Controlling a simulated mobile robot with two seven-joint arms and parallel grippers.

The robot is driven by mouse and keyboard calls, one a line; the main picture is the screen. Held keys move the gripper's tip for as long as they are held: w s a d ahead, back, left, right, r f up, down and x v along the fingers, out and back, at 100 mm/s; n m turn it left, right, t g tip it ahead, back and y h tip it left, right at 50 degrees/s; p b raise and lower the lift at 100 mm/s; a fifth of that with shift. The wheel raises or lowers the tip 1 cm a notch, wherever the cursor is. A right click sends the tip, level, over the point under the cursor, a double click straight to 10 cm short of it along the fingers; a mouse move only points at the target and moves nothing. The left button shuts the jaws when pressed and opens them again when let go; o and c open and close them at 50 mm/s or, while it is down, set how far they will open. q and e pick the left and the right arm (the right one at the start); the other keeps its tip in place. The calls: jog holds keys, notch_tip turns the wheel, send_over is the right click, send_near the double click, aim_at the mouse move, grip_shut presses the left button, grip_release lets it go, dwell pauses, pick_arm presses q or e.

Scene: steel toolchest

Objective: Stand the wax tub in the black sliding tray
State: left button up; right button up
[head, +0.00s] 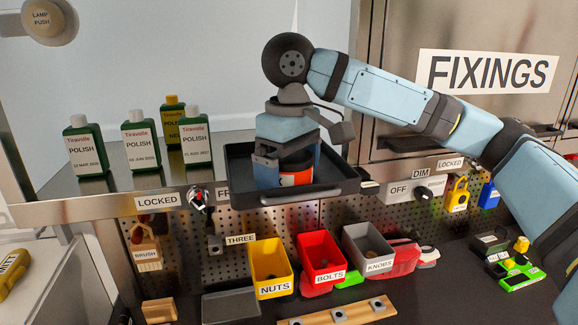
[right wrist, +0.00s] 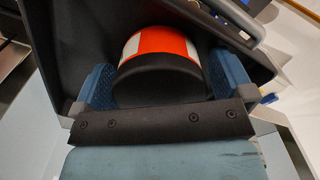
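The wax tub (head: 296,175), dark-topped with a red and white label, is at the black sliding tray (head: 335,188), inside its rim in the head view. My right gripper (head: 290,165) points down over the tray with its blue fingers on either side of the tub. In the right wrist view the tub (right wrist: 160,75) fills the space between the fingers (right wrist: 162,88), which look closed on its sides. I cannot tell whether its base touches the tray floor. My left gripper is not in view.
Several green polish bottles (head: 142,142) stand on the shelf left of the tray. Yellow (head: 270,268), red (head: 321,258) and grey (head: 368,247) bins sit below. A FIXINGS cabinet (head: 395,60) stands behind my right arm. A lamp button (head: 45,20) is at upper left.

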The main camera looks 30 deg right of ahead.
notch_tip(320, 180, up, 8)
jog(key=shift+f+b, duration=0.1)
jog(key=shift+b, duration=0.3)
dwell(0.4)
